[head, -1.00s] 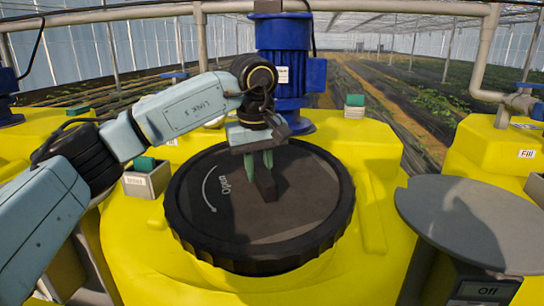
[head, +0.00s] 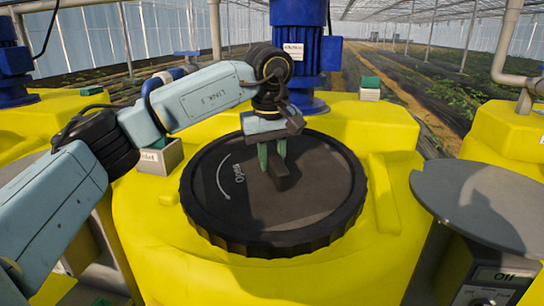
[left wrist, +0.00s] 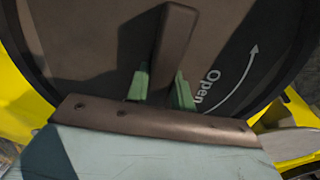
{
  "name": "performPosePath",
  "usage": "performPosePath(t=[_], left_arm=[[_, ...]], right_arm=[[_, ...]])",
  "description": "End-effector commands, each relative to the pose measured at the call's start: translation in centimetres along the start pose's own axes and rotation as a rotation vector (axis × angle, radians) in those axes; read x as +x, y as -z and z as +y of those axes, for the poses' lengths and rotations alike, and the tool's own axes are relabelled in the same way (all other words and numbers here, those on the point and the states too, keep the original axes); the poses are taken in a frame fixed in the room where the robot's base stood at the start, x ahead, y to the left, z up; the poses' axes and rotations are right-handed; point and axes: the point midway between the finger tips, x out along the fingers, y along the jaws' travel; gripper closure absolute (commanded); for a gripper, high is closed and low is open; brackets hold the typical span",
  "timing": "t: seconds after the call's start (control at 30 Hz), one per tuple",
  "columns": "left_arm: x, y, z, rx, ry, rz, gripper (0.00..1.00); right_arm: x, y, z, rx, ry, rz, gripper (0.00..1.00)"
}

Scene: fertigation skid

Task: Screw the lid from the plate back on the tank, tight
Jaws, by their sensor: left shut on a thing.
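The black ribbed lid (head: 235,215) sits over the top opening of the yellow tank (head: 165,250), looking level. It bears an "Open" mark with a curved arrow and a raised bar handle (head: 281,181). My left gripper (head: 272,162) is over the lid with its green fingers shut on the handle, one on each side. In the left wrist view the handle (left wrist: 175,45) stands between the fingertips (left wrist: 160,90). Whether the lid's thread is engaged is hidden. The round grey plate (head: 485,205) at the right is bare. My right gripper is out of view.
A blue motor (head: 290,50) stands just behind the lid. A box with an "Off" display (head: 500,275) is below the plate. More yellow tanks (head: 510,140) stand on both sides, and grey pipes (head: 515,60) run behind.

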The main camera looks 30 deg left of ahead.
Motion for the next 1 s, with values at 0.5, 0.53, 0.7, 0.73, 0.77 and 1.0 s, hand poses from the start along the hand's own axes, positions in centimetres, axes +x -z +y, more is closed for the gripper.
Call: performPosePath(t=[0.5,0.53,0.7,0.73,0.77,1.0], left_arm=[[0.7,-0.1,0.1,0.000,-0.004,0.003,1.00],[0.7,-0.1,0.1,0.000,-0.004,0.002,1.00],[0.8,-0.1,0.1,0.000,-0.005,0.003,1.00],[0.8,-0.1,0.1,0.000,-0.005,0.003,1.00],[0.8,-0.1,0.1,0.000,-0.005,0.003,1.00],[0.8,-0.1,0.1,0.000,-0.005,0.003,1.00]], right_arm=[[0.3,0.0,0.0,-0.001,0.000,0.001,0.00],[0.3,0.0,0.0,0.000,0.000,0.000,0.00],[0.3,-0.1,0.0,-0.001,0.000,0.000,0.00],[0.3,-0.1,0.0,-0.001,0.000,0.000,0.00],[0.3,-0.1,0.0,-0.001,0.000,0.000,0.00],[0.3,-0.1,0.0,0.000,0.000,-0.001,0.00]])
